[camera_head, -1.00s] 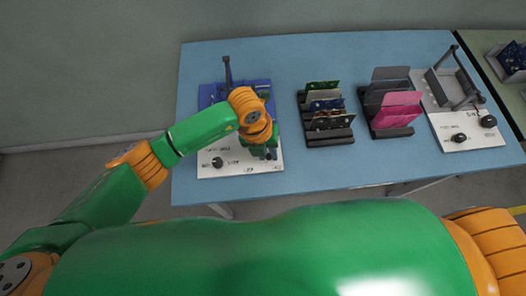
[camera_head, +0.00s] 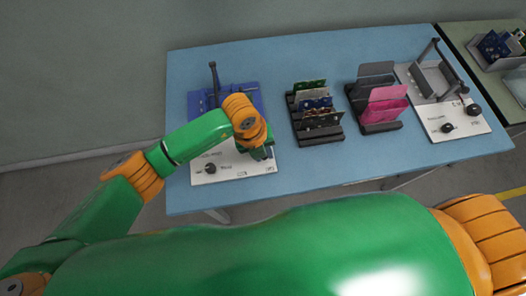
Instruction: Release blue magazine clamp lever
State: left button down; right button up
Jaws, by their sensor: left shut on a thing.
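The blue magazine (camera_head: 247,95) stands at the back of a white panel (camera_head: 225,172) on the left part of the table. A dark upright post (camera_head: 213,78) rises at its back left. My left gripper (camera_head: 264,153) points down over the right front of this station. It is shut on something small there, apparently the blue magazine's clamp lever. The jaws and my orange wrist hide the lever and much of the magazine's right side. My right gripper is not in view.
A dark knob (camera_head: 210,168) sits on the left panel. Two black racks hold upright boards (camera_head: 318,118) and pink and grey plates (camera_head: 387,103) mid-table. A grey station (camera_head: 435,82) with black knobs stands at right. The table's front strip is clear.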

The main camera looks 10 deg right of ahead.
pick_arm(q)
jog(key=c, duration=0.7)
grip_release()
jog(key=shift+w, duration=0.15)
notch_tip(320, 180, up, 7)
jog(key=a, duration=0.1)
jog(key=shift+a+b, duration=0.15)
jog(key=shift+b, duration=0.2)
